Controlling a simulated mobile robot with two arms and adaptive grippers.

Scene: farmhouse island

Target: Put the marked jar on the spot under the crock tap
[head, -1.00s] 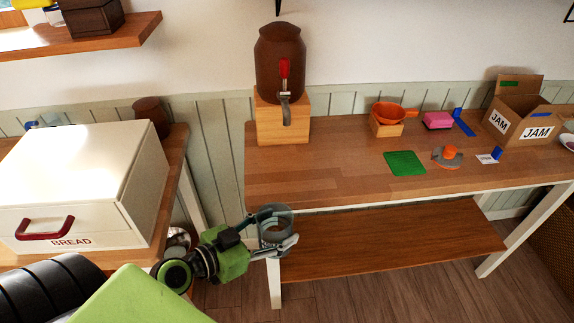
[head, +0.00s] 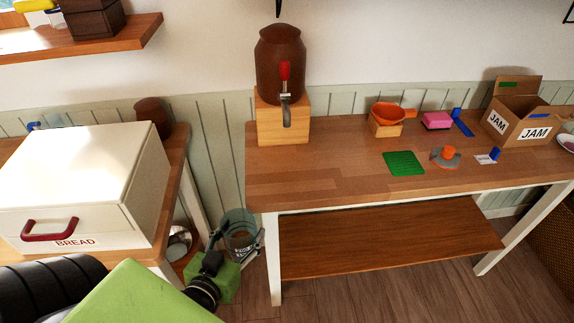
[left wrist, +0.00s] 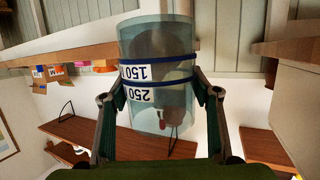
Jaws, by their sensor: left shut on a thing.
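The marked jar (head: 238,224) is a clear glass cylinder. In the left wrist view the jar (left wrist: 157,110) shows two blue bands with white labels reading 150 and 250. My left gripper (head: 236,246) is shut on the jar, with a finger on each side. It holds the jar in the gap between the two tables, lower than the tabletop and left of the crock table. The brown crock (head: 280,60) stands on a wooden block (head: 270,125) and has a tap (head: 286,105) with a red handle. I see no clear mark on the wood below the tap. My right gripper is not in view.
The crock table (head: 330,175) has bare wood in front of the block. A green mat (head: 404,163), orange pan (head: 388,112), pink block (head: 437,120) and JAM box (head: 520,120) are further right. A bread box (head: 85,185) stands on the left table. A lower shelf (head: 390,240) is empty.

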